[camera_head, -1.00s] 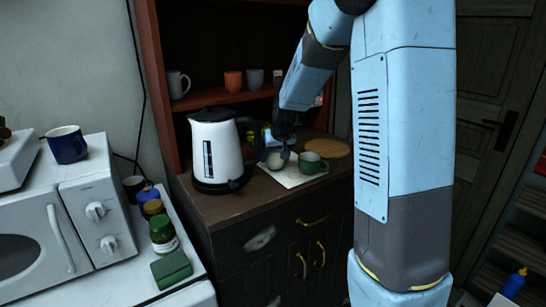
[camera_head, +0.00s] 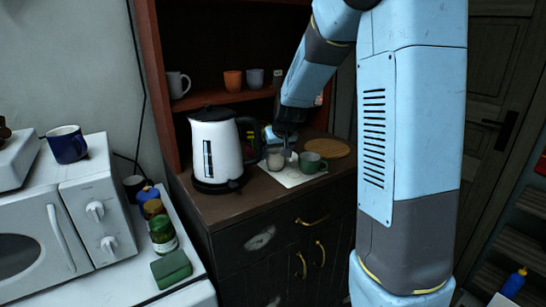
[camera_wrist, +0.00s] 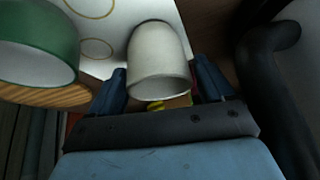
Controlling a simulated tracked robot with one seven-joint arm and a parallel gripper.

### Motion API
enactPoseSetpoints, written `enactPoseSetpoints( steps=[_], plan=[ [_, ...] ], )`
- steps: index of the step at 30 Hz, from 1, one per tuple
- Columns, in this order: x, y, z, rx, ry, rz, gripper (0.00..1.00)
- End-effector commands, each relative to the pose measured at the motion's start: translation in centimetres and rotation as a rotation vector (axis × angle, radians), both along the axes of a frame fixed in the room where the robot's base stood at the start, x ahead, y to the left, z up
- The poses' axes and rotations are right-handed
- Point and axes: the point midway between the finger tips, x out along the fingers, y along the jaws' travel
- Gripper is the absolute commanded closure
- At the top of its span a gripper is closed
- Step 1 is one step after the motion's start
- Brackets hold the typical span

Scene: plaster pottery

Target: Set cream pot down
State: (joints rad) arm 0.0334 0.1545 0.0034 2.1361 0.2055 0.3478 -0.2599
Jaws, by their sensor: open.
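The cream pot (camera_head: 275,160) stands on a white sheet (camera_head: 291,180) on the cabinet top, between the kettle and a green mug. In the wrist view the cream pot (camera_wrist: 158,58) is between my two fingertips, with dark gaps showing at its sides near its rim. My gripper (camera_head: 287,146) is open at the pot, pointing down, and partly hides behind it in the head view. In the wrist view my gripper's fingers (camera_wrist: 160,88) sit on either side of the pot. Whether a finger touches it I cannot tell.
The green mug (camera_head: 313,163) stands close on the right, with a round wooden board (camera_head: 329,147) behind it. The white kettle (camera_head: 214,150) stands close on the left. A shelf with cups (camera_head: 233,80) is above. The cabinet's front edge is clear.

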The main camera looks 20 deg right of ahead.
Motion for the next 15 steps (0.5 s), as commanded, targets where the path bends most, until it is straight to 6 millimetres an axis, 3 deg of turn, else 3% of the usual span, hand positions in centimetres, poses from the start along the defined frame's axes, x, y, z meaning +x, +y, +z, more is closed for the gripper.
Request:
enactPoseSetpoints(
  steps=[15],
  plan=[
    [-4.1,-0.5,7.4,-0.001,-0.002,-0.001,0.19]
  ],
)
